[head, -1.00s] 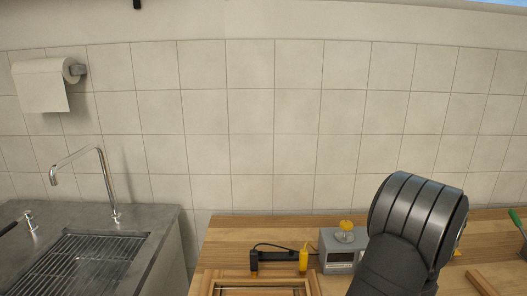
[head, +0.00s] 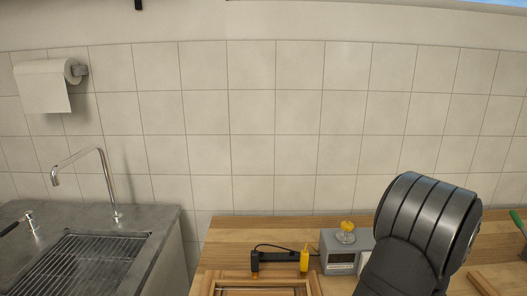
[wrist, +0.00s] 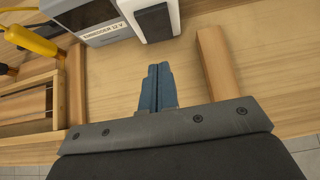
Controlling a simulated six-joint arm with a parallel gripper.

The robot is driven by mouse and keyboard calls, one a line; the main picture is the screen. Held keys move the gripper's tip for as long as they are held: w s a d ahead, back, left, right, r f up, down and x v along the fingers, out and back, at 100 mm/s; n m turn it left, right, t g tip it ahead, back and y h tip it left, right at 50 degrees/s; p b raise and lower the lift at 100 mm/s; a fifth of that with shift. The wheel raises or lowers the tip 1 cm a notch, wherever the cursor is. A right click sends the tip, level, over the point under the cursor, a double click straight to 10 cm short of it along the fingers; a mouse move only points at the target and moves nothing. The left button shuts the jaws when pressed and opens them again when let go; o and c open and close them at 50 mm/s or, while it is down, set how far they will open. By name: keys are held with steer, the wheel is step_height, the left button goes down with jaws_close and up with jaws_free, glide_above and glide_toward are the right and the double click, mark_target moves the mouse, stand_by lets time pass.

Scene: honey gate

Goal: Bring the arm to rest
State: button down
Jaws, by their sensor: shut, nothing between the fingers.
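My gripper (wrist: 158,88) shows in the wrist view with its two blue-grey fingers pressed together and nothing between them. It is over a bare part of the wooden bench (wrist: 125,112). In the head view a thick dark link of my arm rises at the lower right, and the gripper itself is hidden below the frame or behind that link.
A grey power box (head: 342,256) with a yellow knob stands left of my arm link. A black and yellow tool (head: 303,260) and a wooden frame (head: 212,283) are further left. In the wrist view a wooden bar (wrist: 216,62) lies right of the fingers. A sink (head: 85,262) is far left.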

steer(key=x, duration=0.2)
steer(key=shift+w+a+f, duration=0.1)
steer(key=shift+w+f, duration=0.2)
steer(key=s+r, duration=0.5)
steer(key=r, duration=0.6)
steer(key=w+f, duration=0.1)
steer(key=f, duration=0.2)
steer(key=w+f, duration=0.2)
steer(key=f, duration=0.2)
steer(key=w+f, duration=0.2)
steer(key=f, duration=0.1)
steer(key=shift+f, duration=0.4)
steer(key=v, duration=1)
steer(key=s+a+r+n+g+y, duration=0.1)
steer(key=s+a+n+g+y, duration=0.1)
steer(key=s+a+n, duration=0.4)
steer(key=s+a+r+n+g+y, duration=0.1)
steer(key=s+a+n+g+y, duration=0.1)
steer(key=s+a+n, duration=0.3)
steer(key=s+a+r+n+g+y, duration=0.1)
steer(key=s+a+n+g+y, duration=0.1)
steer(key=s+a+n, duration=0.4)
steer(key=a+n+g, duration=0.1)
steer(key=a+n, duration=0.4)
steer(key=a, duration=0.5)
steer(key=shift+s+a+r, duration=0.3)
steer(key=shift+a+r, duration=0.05)
steer(key=shift+a, duration=0.05)
